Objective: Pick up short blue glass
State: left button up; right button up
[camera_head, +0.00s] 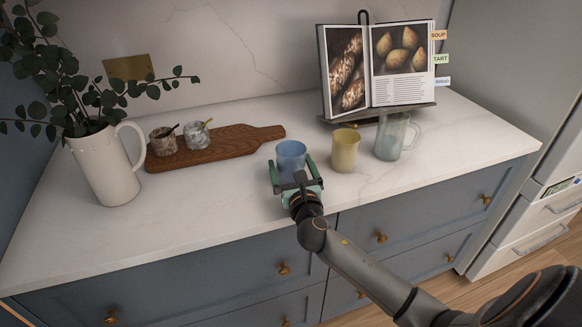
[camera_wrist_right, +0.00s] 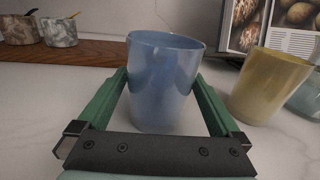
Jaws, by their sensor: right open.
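The short blue glass (camera_head: 291,154) stands upright on the white counter near its front middle. In the right wrist view the blue glass (camera_wrist_right: 163,82) fills the middle, between the two green fingers. My right gripper (camera_head: 296,178) is open around the lower part of the glass, one finger on each side. In the wrist view the gripper (camera_wrist_right: 163,95) shows its fingers beside the glass; whether they touch it I cannot tell. My left gripper is not in view.
A yellow glass (camera_head: 345,151) stands close right of the blue one, with a clear handled jug (camera_head: 391,138) beyond it. A wooden board (camera_head: 225,145) with two small stone pots lies behind left. A white pitcher (camera_head: 106,170) with leaves and a cookbook (camera_head: 376,68) stand further off.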

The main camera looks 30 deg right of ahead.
aim_at(288, 156)
jog(key=x, duration=0.3)
jog(key=shift+w, duration=0.2)
jog(key=c, duration=1.5)
jog(key=shift+c, duration=0.2)
jog(key=shift+r, duration=0.2)
